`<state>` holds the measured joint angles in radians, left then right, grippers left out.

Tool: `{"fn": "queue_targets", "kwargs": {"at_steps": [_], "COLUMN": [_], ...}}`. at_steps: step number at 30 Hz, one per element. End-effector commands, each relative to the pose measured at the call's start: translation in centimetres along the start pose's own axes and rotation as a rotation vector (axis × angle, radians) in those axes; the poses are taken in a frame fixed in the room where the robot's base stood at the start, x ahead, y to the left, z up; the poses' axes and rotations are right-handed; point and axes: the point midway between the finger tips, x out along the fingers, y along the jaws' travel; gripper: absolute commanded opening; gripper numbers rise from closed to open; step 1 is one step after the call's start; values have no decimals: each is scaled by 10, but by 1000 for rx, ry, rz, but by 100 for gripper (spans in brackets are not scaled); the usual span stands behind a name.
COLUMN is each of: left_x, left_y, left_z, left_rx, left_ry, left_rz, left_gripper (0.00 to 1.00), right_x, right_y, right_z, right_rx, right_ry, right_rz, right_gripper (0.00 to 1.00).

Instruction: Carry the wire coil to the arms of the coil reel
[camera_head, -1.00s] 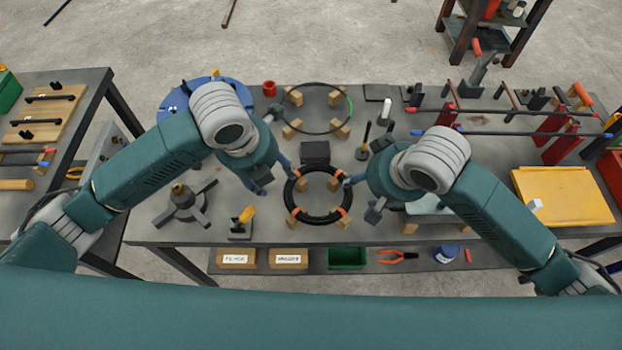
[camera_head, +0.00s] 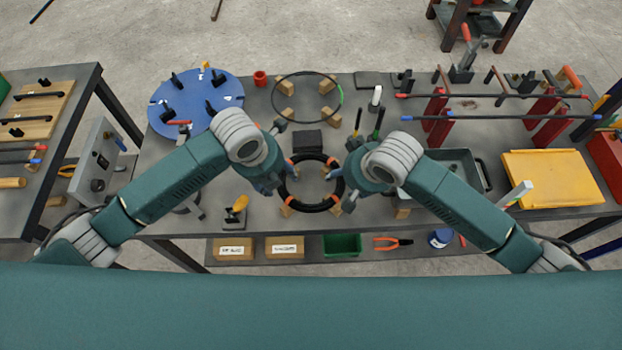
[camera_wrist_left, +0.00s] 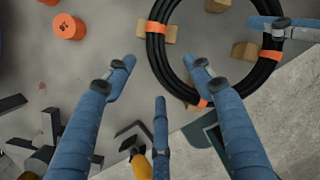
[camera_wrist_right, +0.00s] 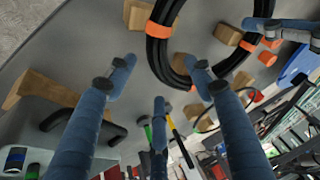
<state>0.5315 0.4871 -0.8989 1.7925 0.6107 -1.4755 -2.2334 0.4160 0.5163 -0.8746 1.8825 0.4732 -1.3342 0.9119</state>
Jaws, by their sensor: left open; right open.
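The black wire coil (camera_head: 312,208) with orange ties lies on wooden blocks at the table's front middle. My left gripper (camera_head: 284,178) is open at the coil's left side; in the left wrist view the coil (camera_wrist_left: 156,50) passes between its spread blue fingers (camera_wrist_left: 160,72). My right gripper (camera_head: 347,184) is open at the coil's right side; in the right wrist view the coil (camera_wrist_right: 156,50) lies just beyond its spread fingers (camera_wrist_right: 160,72). Contact cannot be told. The grey coil reel (camera_head: 188,207) is mostly hidden behind my left arm; dark arms of it (camera_wrist_left: 50,122) show in the left wrist view.
A thin ring (camera_head: 276,98) on blocks lies behind. A black block (camera_head: 307,140) stands just behind the coil. A blue disc (camera_head: 165,105) is back left, a yellow-handled tool (camera_head: 237,208) front left. A grey tray (camera_head: 460,165) and yellow panel (camera_head: 553,178) lie right.

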Motion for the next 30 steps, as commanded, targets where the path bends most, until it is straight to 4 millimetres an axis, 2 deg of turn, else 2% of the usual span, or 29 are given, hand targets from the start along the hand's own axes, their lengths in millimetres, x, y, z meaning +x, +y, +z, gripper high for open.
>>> {"fn": "queue_targets", "kwargs": {"at_steps": [4, 12, 13, 18, 21, 30], "left_x": [8, 9, 9, 9, 8, 7], "left_y": [0, 0, 0, 0, 0, -1], "left_z": [0, 0, 0, 0, 0, 1], "left_rx": [0, 0, 0, 0, 0, 2], "left_ry": [0, -1, -1, -1, -1, -4], "left_rz": [1, 1, 1, 0, 0, -2], "left_gripper": [53, 53, 51, 17, 0, 0], "right_x": [8, 8, 8, 8, 8, 7], "right_y": [0, 0, 0, 0, 0, 0], "right_z": [0, 0, 0, 0, 0, -2], "right_rx": [0, -1, -1, 0, -1, 0], "right_ry": [0, 1, 1, 1, 1, 4], "right_rz": [1, 0, 0, 1, 1, -1], "right_gripper": [53, 53, 51, 17, 0, 0]}}
